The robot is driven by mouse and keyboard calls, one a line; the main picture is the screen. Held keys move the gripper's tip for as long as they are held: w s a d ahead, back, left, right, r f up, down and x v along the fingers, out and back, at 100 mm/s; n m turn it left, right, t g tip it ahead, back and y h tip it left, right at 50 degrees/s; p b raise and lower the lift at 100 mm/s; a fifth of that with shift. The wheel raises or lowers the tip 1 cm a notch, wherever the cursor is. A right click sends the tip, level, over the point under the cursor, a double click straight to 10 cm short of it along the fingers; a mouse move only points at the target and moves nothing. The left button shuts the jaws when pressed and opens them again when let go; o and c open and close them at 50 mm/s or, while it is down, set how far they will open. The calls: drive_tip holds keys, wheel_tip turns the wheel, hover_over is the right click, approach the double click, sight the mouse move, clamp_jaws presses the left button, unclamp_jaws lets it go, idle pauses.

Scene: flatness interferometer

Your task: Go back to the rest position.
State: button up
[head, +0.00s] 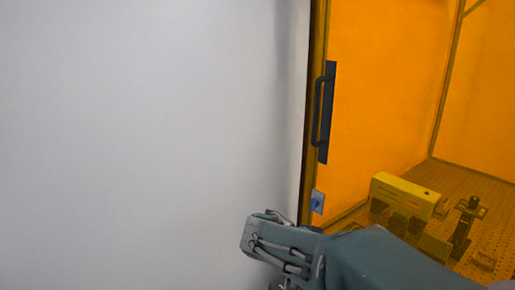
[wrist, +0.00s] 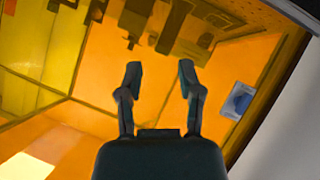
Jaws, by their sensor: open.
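My gripper (wrist: 158,80) is open and empty in the wrist view, its two dark fingers spread apart in front of an orange see-through enclosure. In the head view my arm reaches in from the lower right, and its grey-green wrist part shows at the bottom middle, in front of the enclosure's left edge. The fingertips are hidden in the head view.
The orange enclosure panel (head: 385,95) has a dark vertical handle (head: 325,112) and a small blue-and-white fitting (head: 317,202), which also shows in the wrist view (wrist: 237,101). Behind it, a yellow box (head: 404,193) stands on a perforated board (head: 467,182). A plain pale wall (head: 140,130) fills the left.

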drive_tip(key=s+a+f+n+t+y, duration=0.1)
drive_tip(key=s+n+y, duration=0.6)
drive_tip(key=s, duration=1.1)
drive_tip(key=y, duration=0.4)
drive_tip(key=shift+s+a+n+t, duration=0.15)
drive_tip(key=shift+s+n+t, duration=0.15)
drive_tip(key=shift+s+n, duration=0.1)
drive_tip(key=shift+f, duration=0.1)
